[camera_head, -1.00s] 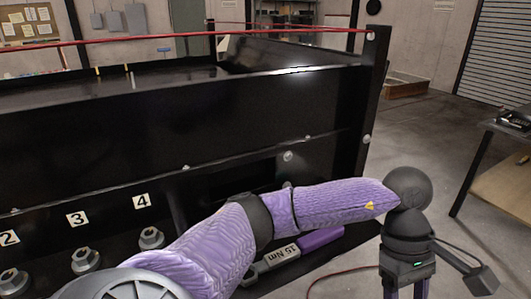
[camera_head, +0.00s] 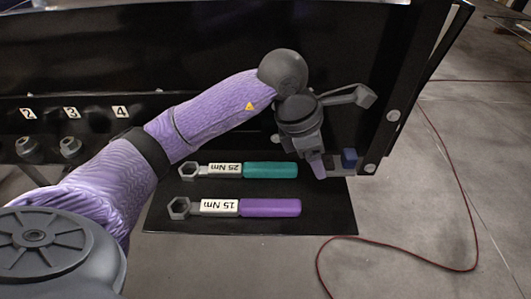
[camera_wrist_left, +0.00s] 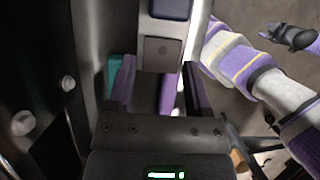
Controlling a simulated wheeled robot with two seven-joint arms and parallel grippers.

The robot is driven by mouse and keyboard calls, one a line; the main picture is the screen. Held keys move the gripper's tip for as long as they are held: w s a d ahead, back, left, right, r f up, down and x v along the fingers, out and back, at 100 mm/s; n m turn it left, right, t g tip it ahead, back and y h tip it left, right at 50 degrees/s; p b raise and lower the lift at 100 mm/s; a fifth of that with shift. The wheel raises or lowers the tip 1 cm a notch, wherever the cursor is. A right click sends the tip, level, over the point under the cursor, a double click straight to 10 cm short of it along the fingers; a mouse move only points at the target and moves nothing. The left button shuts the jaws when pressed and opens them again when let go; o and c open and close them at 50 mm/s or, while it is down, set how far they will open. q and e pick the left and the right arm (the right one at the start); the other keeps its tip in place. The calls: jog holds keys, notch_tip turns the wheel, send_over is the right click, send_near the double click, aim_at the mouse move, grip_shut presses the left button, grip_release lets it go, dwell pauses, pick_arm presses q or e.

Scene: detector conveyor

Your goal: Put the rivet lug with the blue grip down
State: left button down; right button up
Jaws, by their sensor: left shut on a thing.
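The rivet lug with the blue grip shows in part by my left gripper (camera_head: 318,168); its blue grip (camera_head: 349,158) is to the right of the fingers, close to the dark post. In the left wrist view its grey part (camera_wrist_left: 163,52) lies between the purple fingers (camera_wrist_left: 158,88), with the dark blue block (camera_wrist_left: 171,8) at the top edge. The gripper is shut on it, over the right end of the black mat (camera_head: 330,221). I cannot tell whether it touches the mat. A dark shape that may be my right gripper (camera_wrist_left: 290,37) shows in the wrist view; its fingers are unclear.
A teal-gripped 25 Nm tool (camera_head: 270,170) and a purple-gripped 15 Nm tool (camera_head: 272,208) lie side by side on the mat. The mat's front right is bare. Hex sockets (camera_head: 70,147) stand at left below number labels. A red cable (camera_head: 400,252) curves over the floor.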

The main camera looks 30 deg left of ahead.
aim_at(312, 199)
pick_arm(q)
notch_tip(312, 199, down, 10)
jog(key=shift+s+a+b, duration=0.1)
jog(key=shift+b, duration=0.4)
jog(key=shift+f, duration=0.15)
grip_release()
